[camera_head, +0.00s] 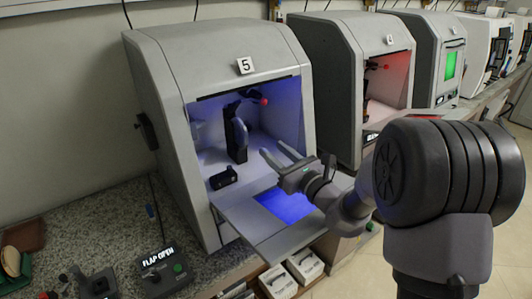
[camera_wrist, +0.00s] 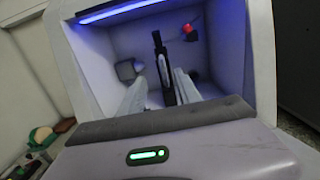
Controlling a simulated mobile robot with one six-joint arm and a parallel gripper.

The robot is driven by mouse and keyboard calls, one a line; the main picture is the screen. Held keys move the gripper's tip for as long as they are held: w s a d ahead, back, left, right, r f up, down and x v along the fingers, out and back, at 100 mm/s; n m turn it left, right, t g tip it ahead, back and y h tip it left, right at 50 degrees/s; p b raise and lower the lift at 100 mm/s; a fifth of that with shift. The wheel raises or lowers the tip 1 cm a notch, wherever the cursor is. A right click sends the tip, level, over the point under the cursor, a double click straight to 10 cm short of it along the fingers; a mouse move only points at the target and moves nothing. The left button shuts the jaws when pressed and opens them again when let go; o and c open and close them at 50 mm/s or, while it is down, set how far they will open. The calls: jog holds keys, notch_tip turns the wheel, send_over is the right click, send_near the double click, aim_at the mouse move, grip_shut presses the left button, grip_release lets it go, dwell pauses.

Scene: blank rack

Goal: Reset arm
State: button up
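My gripper (camera_head: 279,156) is in front of the open grey machine (camera_head: 170,70) marked 5, over its lowered flap (camera_head: 290,240). Its two fingers are spread apart with nothing between them in the head view. In the wrist view my gripper (camera_wrist: 158,97) points into the blue-lit chamber, and a black upright holder (camera_wrist: 160,62) shows beyond and between the fingers. In the head view that black holder (camera_head: 236,138) stands inside the chamber, apart from the gripper. A small black block (camera_head: 223,179) lies on the chamber floor.
A red-tipped part (camera_head: 263,101) sticks into the chamber near the top. A control box (camera_head: 165,270) reading "FLAP OPEN" stands on the speckled counter at left. A second machine (camera_head: 335,50), lit red inside, stands close at right. White boxes (camera_head: 305,264) sit below the flap.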

jog(key=shift+s+d+f, duration=0.1)
jog(key=shift+s+d, duration=0.15)
jog(key=shift+d, duration=0.1)
